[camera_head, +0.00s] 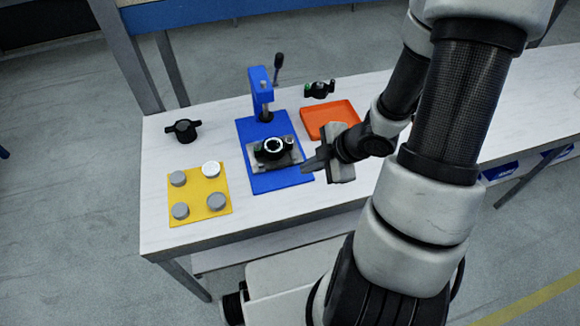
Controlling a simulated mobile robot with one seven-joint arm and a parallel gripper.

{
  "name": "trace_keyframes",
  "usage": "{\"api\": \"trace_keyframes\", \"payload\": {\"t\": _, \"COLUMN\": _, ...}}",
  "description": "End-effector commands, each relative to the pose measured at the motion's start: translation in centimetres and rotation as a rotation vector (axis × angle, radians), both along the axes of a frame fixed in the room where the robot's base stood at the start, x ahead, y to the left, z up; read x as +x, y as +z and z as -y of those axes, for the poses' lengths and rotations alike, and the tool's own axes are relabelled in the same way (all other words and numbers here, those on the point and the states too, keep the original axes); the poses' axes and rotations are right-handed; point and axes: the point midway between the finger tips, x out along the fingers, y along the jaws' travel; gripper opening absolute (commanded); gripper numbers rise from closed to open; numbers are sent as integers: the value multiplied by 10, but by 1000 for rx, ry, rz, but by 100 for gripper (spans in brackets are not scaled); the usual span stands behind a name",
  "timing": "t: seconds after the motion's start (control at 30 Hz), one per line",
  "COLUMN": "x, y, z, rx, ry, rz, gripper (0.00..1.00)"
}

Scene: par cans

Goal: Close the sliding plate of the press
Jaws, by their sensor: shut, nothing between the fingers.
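The blue press (260,95) stands on the white table, with a blue base (280,181) and a dark lever at its top right. Its grey sliding plate (255,158) lies on the base, in front of the press column. A black round part with a light ring (273,148) sits on the plate. My gripper (306,166) is shut and empty, just right of the plate's right end. I cannot tell whether its fingertips touch the plate.
A yellow mat (200,196) with several grey and white discs lies at left. A black handled part (183,130) stands behind it. An orange tray (322,111) is right of the press, with another black part (319,90) behind it.

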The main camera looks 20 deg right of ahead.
Motion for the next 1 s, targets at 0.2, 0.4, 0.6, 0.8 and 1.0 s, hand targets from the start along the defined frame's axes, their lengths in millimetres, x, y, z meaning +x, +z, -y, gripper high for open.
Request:
{"api": "trace_keyframes", "payload": {"t": 0.2, "x": 6, "y": -23, "z": -13, "rx": 19, "ry": 9, "rz": -1, "gripper": 0}}
{"api": "trace_keyframes", "payload": {"t": 0.4, "x": 24, "y": -60, "z": -27, "rx": 15, "ry": 8, "rz": -1, "gripper": 0}}
{"api": "trace_keyframes", "payload": {"t": 0.6, "x": 44, "y": -89, "z": -41, "rx": 14, "ry": 7, "rz": 2, "gripper": 0}}
{"api": "trace_keyframes", "payload": {"t": 0.8, "x": 71, "y": -88, "z": -39, "rx": 13, "ry": 6, "rz": 1, "gripper": 0}}
{"api": "trace_keyframes", "payload": {"t": 1.0, "x": 80, "y": -90, "z": -39, "rx": 13, "ry": 6, "rz": 1, "gripper": 0}}
